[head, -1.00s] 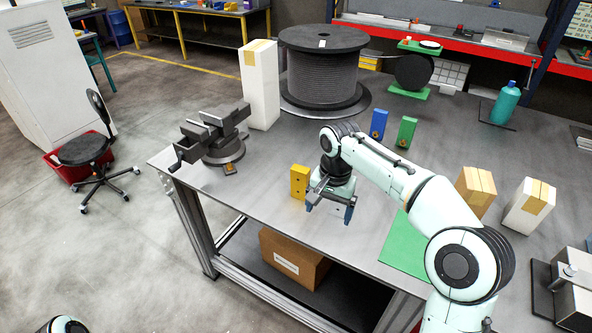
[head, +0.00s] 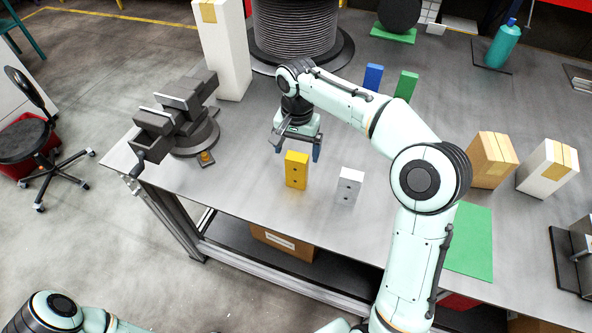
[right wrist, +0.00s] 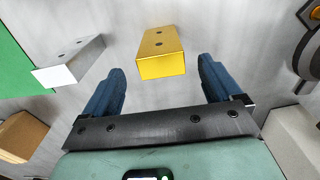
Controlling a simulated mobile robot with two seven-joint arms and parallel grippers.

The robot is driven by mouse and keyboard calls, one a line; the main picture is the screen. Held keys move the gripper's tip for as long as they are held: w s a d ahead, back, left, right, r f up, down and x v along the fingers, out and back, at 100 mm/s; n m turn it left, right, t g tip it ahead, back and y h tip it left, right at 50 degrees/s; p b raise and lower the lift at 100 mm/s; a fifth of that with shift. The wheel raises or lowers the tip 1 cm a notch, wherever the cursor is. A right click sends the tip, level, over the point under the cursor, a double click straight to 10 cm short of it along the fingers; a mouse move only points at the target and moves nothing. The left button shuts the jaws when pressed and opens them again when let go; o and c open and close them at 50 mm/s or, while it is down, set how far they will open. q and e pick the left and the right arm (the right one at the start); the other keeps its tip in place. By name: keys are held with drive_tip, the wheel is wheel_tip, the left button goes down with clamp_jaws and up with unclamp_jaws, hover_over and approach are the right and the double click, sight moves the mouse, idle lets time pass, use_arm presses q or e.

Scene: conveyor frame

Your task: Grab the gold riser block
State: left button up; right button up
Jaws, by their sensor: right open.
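The gold riser block (head: 296,170) stands upright on the grey table near its front edge, two dark holes in its face. In the right wrist view the gold block (right wrist: 162,54) lies ahead of and between the two blue fingers, apart from both. My right gripper (head: 296,150) is open and empty, just behind and above the block in the head view; it also shows in the right wrist view (right wrist: 160,88). My left arm (head: 62,312) shows only in part at the lower left; its gripper is out of view.
A silver block (head: 347,186) stands right of the gold one. Blue (head: 373,77) and green (head: 406,86) blocks stand behind. A vise (head: 180,125) is at the left, a green mat (head: 470,240) at the right. Cartons (head: 491,160) stand beyond the mat.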

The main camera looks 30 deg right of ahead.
sight(297, 166)
drive_tip(key=shift+f, duration=0.85)
drive_tip(key=shift+w+f, duration=0.2)
drive_tip(key=shift+f, duration=0.35)
wheel_tip(297, 166, down, 5)
drive_tip(key=shift+d+f+b, duration=0.1)
drive_tip(key=shift+b, duration=0.2)
use_arm(q)
drive_tip(key=shift+s+f, duration=0.35)
drive_tip(key=shift+f, duration=0.2)
use_arm(e)
drive_tip(key=c, duration=1.5)
drive_tip(key=shift+c, duration=0.4)
drive_tip(key=shift+r, duration=0.2)
